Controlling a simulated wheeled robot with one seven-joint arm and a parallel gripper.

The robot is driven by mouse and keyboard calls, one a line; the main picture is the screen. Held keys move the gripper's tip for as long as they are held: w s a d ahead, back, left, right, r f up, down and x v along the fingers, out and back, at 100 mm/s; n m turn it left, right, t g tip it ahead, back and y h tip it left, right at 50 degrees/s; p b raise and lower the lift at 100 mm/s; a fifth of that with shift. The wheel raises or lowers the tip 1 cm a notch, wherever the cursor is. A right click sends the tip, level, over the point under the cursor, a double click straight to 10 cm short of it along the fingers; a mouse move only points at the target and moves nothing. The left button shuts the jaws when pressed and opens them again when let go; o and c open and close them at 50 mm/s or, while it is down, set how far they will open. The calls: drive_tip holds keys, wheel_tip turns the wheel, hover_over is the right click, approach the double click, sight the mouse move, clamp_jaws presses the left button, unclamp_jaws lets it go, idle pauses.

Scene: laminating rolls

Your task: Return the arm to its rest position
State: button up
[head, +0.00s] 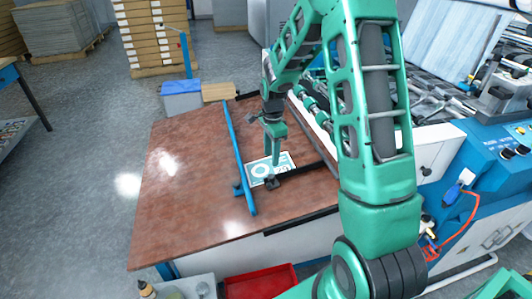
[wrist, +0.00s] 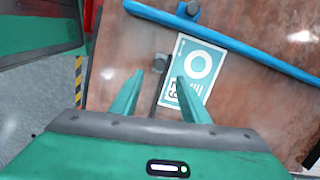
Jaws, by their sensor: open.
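My green arm reaches from the right over the brown table (head: 180,190). My gripper (head: 275,160) points down above the table, over a white and teal printed card (head: 258,169). In the wrist view my gripper (wrist: 155,98) has its two green fingers apart with nothing held between them. The card (wrist: 197,65) lies flat beyond the fingertips, partly hidden by the right finger. I cannot tell the exact height of the fingertips above it.
A blue bar (head: 234,150) runs along the table left of the card. A black bar (head: 300,173) lies right of it. Machine rollers (head: 310,105) stand behind, and a blue machine (head: 490,160) is at the right. A red tray (head: 262,284) is below the front edge. The table's left part is clear.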

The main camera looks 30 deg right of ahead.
drive_tip(key=s+d+r+n, duration=0.1)
drive_tip(key=s+r+n, duration=0.2)
drive_tip(key=s+r, duration=0.35)
drive_tip(key=s+d+r+n, duration=0.2)
drive_tip(key=s+r+n, duration=0.15)
drive_tip(key=s, duration=0.65)
drive_tip(key=s+d+r+n, duration=0.1)
drive_tip(key=s+r+n, duration=0.1)
drive_tip(key=s+r, duration=0.5)
drive_tip(key=s+a+n, duration=0.1)
drive_tip(key=s+n, duration=0.3)
drive_tip(key=s, duration=0.8)
drive_tip(key=shift+a+f, duration=0.2)
drive_tip(key=shift+a, duration=0.15)
drive_tip(key=shift+w+f, duration=0.25)
drive_tip(key=shift+w, duration=0.45)
